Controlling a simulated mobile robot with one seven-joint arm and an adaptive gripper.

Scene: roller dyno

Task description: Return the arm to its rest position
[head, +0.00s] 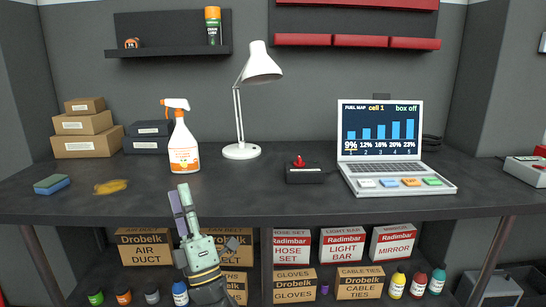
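My gripper (179,192) shows in the head view in front of the table's front edge, left of the middle. It points up, with its pale green body below and two long fingers close together. From this angle I cannot tell whether the fingers are shut or a little apart. I see no object in them. The rest of my arm runs down out of the bottom of the picture.
The dark table (270,190) carries a spray bottle (183,148), a lamp (241,151), a red-knobbed box (304,174), a laptop (384,125), a sponge (52,184) and stacked boxes (82,145). A yellow smear (111,187) lies near the sponge. Cartons (293,284) fill the shelf below.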

